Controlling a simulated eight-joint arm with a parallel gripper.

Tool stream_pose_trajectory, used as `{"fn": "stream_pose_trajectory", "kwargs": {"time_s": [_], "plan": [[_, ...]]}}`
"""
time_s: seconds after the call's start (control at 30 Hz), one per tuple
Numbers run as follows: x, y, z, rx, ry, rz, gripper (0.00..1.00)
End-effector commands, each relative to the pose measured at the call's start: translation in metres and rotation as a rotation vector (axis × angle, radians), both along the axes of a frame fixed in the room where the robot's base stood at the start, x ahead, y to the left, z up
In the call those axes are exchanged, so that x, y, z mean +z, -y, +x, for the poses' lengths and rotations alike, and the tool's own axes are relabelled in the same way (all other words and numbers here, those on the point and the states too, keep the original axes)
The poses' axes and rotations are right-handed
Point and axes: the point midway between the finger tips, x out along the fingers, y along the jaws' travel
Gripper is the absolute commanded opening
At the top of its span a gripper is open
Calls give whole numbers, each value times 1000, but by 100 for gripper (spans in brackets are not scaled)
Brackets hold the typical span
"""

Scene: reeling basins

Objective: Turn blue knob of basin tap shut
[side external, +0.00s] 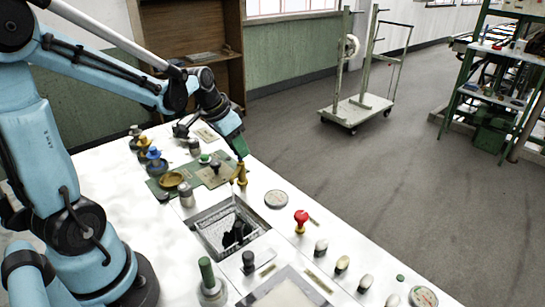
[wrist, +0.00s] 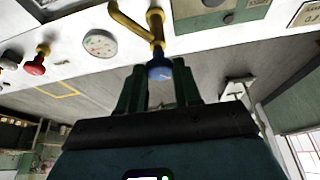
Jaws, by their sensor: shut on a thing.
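The brass basin tap (side external: 242,177) stands upright behind the far right corner of the square sunken basin (side external: 204,241). In the wrist view the tap (wrist: 152,33) hangs from the top of the picture, with its blue knob (wrist: 160,69) at its end. My gripper (wrist: 160,76) has one green finger on each side of the knob and is shut on it. In the side external view my gripper (side external: 240,153) comes down onto the top of the tap and hides the knob.
A red knob (side external: 301,217) and a round gauge (side external: 276,199) lie right of the tap. A metal canister (side external: 186,194) and a brass dish (side external: 171,181) stand to its left. Several pale knobs line the table's right edge. A wheeled trolley (side external: 357,108) stands on the floor beyond.

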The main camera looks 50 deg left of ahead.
Motion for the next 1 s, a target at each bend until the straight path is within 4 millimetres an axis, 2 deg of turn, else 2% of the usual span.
{"fn": "stream_pose_trajectory", "kwargs": {"time_s": [0.6,1.0], "plan": [[0,-5,1,-549,-3,-1,3],[0,-6,2,-730,-2,0,3]]}}
